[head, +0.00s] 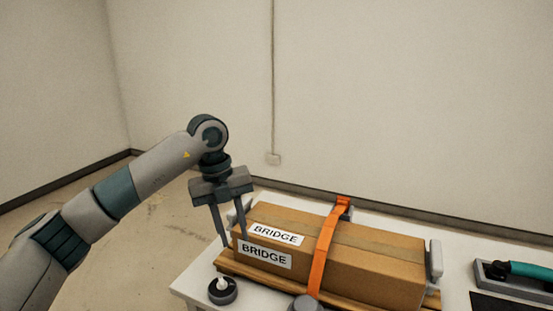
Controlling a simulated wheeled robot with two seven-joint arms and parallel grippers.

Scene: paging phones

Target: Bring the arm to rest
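My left arm comes in from the left, and its gripper (234,240) points down at the left end of a cardboard box (385,262). Its two fingers are apart with nothing visible between them. The fingertips overlap the box's left edge in the picture; I cannot tell whether they touch it. The box has two white labels reading "BRIDGE" (264,254) and an orange strap (323,250) across it. My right gripper is not in view.
The box lies on a wooden board (262,278) on a white table (203,270). A small dark round device with a white knob (222,291) stands at the table's left front. A teal-handled tool (530,270) sits at the right. Open floor lies left of the table.

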